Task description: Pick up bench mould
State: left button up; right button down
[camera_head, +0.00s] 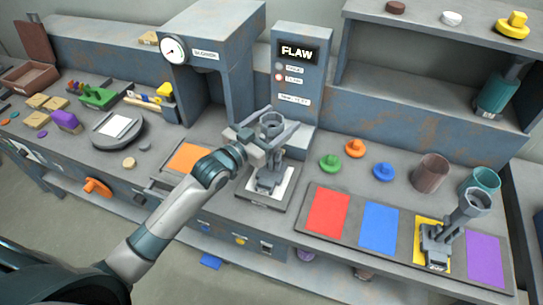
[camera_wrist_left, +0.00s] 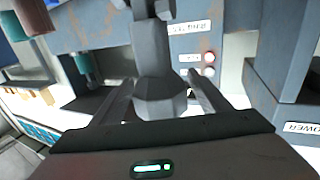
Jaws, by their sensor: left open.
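A grey mould (camera_head: 271,124), with a cup-like top on a stem and a clamp-like foot, stands upright on a white pad in front of the FLAW panel. My left gripper (camera_head: 268,148) is at its stem, below the cup, and hides part of it. In the left wrist view the grey mould (camera_wrist_left: 160,88) lies between the two open fingers (camera_wrist_left: 162,98), with gaps visible beside it. A similar grey mould (camera_head: 468,208) stands tilted-looking on the yellow square at the right. No label shows which one is the bench mould. My right gripper is not in view.
The FLAW panel (camera_head: 297,70) stands right behind the mould, and a grey press housing (camera_head: 215,55) with a gauge is to its left. Coloured knobs (camera_head: 330,162) and a brown cup (camera_head: 431,172) stand to the right. The red square (camera_head: 328,211) is clear.

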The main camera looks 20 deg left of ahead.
pick_arm(q)
jog(key=shift+w+d+f, duration=0.1)
jog(key=shift+w+d, duration=0.15)
jog(key=shift+w, duration=0.3)
grip_shut()
